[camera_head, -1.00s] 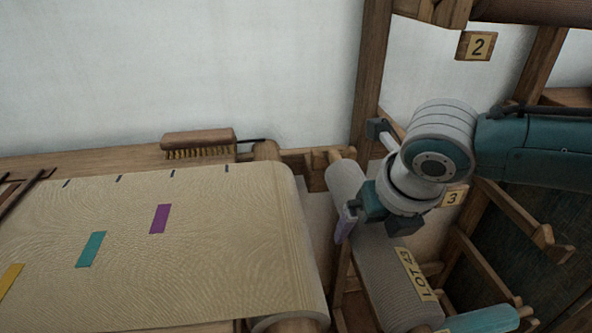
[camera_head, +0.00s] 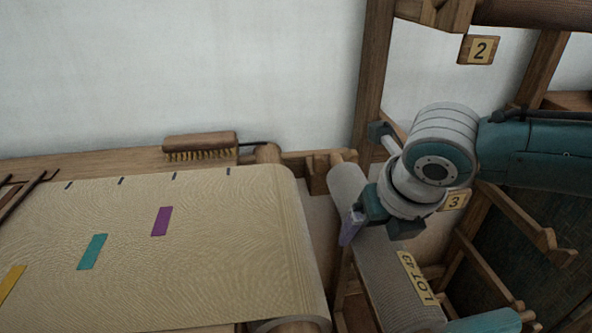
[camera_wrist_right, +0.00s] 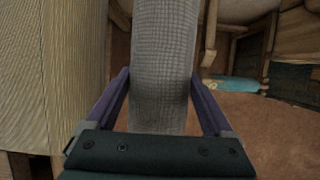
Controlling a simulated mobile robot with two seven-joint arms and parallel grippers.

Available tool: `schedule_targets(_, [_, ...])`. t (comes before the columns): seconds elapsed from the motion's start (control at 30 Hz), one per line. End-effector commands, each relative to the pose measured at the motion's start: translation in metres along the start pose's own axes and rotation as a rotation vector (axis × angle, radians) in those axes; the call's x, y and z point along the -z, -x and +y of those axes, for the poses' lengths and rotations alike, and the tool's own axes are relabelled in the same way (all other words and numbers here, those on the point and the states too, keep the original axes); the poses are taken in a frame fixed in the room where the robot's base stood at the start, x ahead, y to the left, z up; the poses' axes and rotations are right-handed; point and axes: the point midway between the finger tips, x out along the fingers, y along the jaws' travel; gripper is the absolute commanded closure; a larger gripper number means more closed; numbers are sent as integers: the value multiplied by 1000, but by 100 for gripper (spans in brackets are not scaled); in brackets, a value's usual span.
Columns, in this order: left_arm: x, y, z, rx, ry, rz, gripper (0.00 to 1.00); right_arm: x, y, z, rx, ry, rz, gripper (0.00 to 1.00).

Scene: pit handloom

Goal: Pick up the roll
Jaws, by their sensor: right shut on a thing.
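The grey roll (camera_head: 387,275) with a yellow "LOT 43" label lies beside the loom's cloth beam, running from upper left to lower right in the head view. My right gripper (camera_head: 366,232) is over its middle, with a purple finger along its left side. In the right wrist view the roll (camera_wrist_right: 164,70) passes between the two purple fingers of the gripper (camera_wrist_right: 164,100), which is shut on it. My left gripper is not in view.
A loom with cream cloth (camera_head: 200,250) stands at the left, with a brush (camera_head: 200,145) on its back rail. A wooden rack with number plates 2 (camera_head: 479,50) and 3 (camera_head: 455,201) is at the right. A teal roll (camera_head: 485,322) lies at lower right.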

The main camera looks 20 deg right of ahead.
Motion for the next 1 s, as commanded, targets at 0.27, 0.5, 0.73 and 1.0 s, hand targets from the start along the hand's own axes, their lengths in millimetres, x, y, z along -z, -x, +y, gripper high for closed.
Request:
schedule_targets(0.27, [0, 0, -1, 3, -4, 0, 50, -2, 1, 0, -2, 1, -4, 100])
schedule_targets(0.5, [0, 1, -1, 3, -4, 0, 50, -3, 3, 0, -2, 1, -4, 100])
schedule_targets(0.73, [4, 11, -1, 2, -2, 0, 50, -14, 27, 0, -3, 0, -7, 100])
schedule_targets(1.0, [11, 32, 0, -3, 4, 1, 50, -43, 97, 0, -3, 0, -11, 100])
